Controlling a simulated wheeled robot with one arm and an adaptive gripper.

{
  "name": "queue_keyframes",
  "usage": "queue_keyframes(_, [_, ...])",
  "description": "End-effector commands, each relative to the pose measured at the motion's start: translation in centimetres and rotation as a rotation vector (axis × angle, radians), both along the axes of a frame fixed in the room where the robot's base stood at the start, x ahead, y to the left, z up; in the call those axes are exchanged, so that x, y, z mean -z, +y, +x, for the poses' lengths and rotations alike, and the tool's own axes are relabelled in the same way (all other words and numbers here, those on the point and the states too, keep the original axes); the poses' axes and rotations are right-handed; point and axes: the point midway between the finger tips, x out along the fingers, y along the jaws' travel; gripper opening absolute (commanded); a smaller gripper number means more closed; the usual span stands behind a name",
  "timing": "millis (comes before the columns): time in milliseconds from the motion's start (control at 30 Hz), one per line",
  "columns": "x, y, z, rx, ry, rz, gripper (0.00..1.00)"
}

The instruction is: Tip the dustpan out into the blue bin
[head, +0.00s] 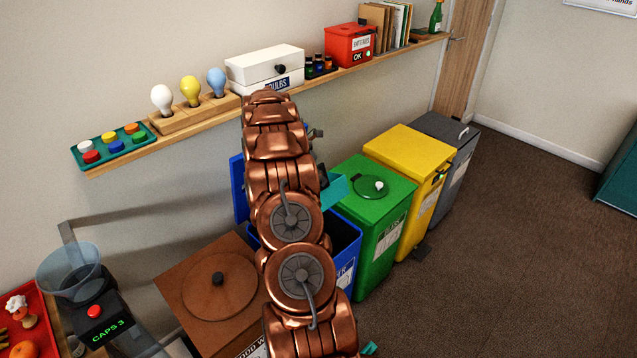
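The blue bin (346,242) stands on the floor between the brown bin and the green bin. Its blue lid (238,188) is raised at the back, and my copper arm hides much of the bin. A teal piece (337,189), which looks like part of the dustpan, shows just right of my arm, over the blue bin's opening area. Its contents and most of its shape are hidden. My gripper (323,174) is mostly hidden behind my arm; only small dark parts show beside the teal piece. I cannot see its fingers or whether they close on the dustpan.
A closed green bin (378,230), a yellow bin (406,150) and a grey bin (446,130) stand to the right. A brown bin (195,285) is at left. A wall shelf (215,112) with bulbs and boxes runs behind.

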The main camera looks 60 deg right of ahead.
Motion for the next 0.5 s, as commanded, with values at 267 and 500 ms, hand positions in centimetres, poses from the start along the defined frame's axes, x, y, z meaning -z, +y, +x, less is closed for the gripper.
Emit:
queue_keyframes(267, [-1.2, 0.0, 0.0, -0.001, -0.123, -0.035, 0.0])
queue_keyframes(500, [-2.3, 0.0, -0.1, 0.002, -0.235, -0.066, 0.0])
